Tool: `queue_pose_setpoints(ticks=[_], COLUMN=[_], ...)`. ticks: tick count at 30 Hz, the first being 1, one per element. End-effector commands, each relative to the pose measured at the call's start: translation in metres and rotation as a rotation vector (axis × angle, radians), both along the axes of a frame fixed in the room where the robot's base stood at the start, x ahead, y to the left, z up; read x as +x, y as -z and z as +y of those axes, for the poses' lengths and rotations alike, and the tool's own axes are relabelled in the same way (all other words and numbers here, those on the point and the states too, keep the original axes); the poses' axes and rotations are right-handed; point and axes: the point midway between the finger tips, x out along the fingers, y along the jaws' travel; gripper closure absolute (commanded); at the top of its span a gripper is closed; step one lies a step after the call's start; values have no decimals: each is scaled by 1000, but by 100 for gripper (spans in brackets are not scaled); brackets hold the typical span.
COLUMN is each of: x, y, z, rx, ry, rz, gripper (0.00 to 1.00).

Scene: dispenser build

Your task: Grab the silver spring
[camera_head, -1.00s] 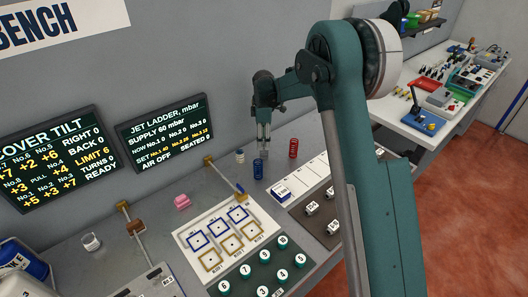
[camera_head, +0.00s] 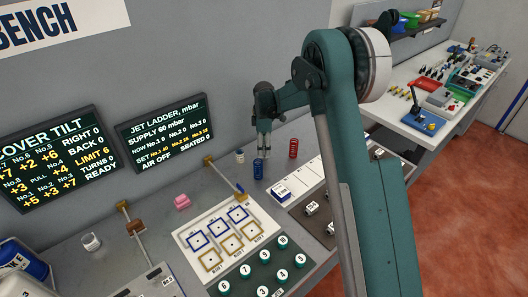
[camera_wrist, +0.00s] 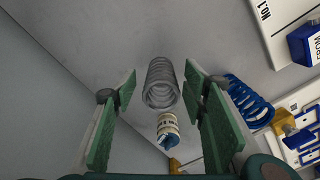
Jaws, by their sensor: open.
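The silver spring (camera_wrist: 162,84) shows in the wrist view as a grey coil. It stands on the grey bench between the two green-padded fingers of my gripper (camera_wrist: 160,78). The fingers are open, with a visible gap on each side of the coil. In the head view my gripper (camera_head: 264,148) points down near the wall, behind the blue spring (camera_head: 258,169). I cannot make out the silver spring there; the gripper likely hides it. The blue spring (camera_wrist: 248,102) also shows just right of the right finger in the wrist view.
A small white and blue cylinder (camera_wrist: 168,128) stands close to the silver spring; it also shows in the head view (camera_head: 240,156). A red spring (camera_head: 293,148) stands to the right. A brass-ended bar (camera_head: 222,175) and a white card with square frames (camera_head: 214,224) lie in front.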

Motion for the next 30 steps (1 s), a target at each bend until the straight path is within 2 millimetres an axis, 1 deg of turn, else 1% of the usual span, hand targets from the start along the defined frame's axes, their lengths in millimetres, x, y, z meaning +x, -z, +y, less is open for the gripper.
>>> queue_pose_setpoints(ticks=[3, 6, 9, 26, 29, 30], x=[-1, -1, -1, -1, -1, -1], y=[14, 24, 29, 30, 30, 30], z=[-1, -1, -1, -1, -1, -1], rx=[0, 0, 0, 0, 0, 0], ry=[0, 0, 0, 0, 0, 0], rz=[0, 0, 0, 0, 0, 0], gripper=[57, 57, 57, 57, 68, 73])
